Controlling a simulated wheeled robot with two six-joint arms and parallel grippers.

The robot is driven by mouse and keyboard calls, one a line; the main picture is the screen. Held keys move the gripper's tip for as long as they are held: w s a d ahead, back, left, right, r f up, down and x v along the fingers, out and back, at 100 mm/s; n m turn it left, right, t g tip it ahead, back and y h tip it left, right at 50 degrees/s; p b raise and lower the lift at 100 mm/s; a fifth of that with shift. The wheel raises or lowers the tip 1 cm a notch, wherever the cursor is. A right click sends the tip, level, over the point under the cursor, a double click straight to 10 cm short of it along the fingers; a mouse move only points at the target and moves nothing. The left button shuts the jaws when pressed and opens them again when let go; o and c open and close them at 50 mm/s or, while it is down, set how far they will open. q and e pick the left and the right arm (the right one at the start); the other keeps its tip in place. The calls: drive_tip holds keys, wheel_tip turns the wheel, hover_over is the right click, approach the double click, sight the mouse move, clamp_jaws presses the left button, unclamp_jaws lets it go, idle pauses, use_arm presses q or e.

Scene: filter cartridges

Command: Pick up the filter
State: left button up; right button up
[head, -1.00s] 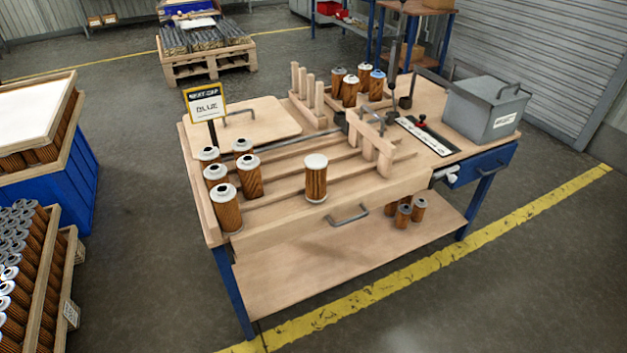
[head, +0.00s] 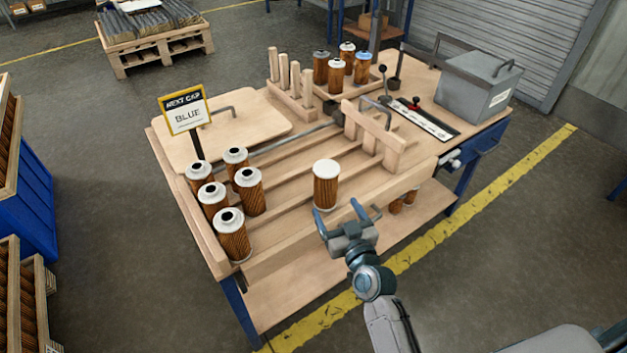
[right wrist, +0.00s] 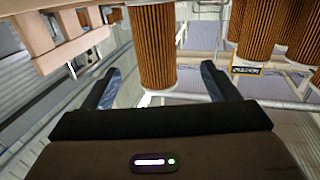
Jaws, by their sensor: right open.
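A filter (head: 326,185) with brown pleated sides and a plain white top stands upright by itself near the front middle of the workbench. My right gripper (head: 340,222) is open and empty, just in front of this filter at the bench's front edge. In the right wrist view the filter (right wrist: 155,50) appears ahead, between the lines of the two open fingers (right wrist: 158,85). A small gap seems to lie between fingers and filter. Several filters with dark-holed white tops (head: 230,232) stand in a group at the bench's left. My left gripper is not in view.
Several filters (head: 337,75), one blue-topped, stand in a tray at the back. A wooden post frame (head: 375,135) stands right of the lone filter. A grey box (head: 474,85) sits at the right.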

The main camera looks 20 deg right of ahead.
sight(330, 193)
drive_tip(key=w+p, duration=0.1)
drive_tip(key=w, duration=0.3)
drive_tip(key=shift+w+a, duration=0.1)
drive_tip(key=shift+w, duration=0.2)
drive_tip(key=w+p, duration=0.1)
drive_tip(key=w, duration=0.4)
drive_tip(key=shift+w+f, duration=0.15)
drive_tip(key=shift+w, duration=0.05)
drive_tip(key=shift+c, duration=0.7)
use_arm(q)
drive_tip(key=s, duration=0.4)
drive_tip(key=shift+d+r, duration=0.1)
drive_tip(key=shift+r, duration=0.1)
use_arm(e)
drive_tip(key=c, duration=1)
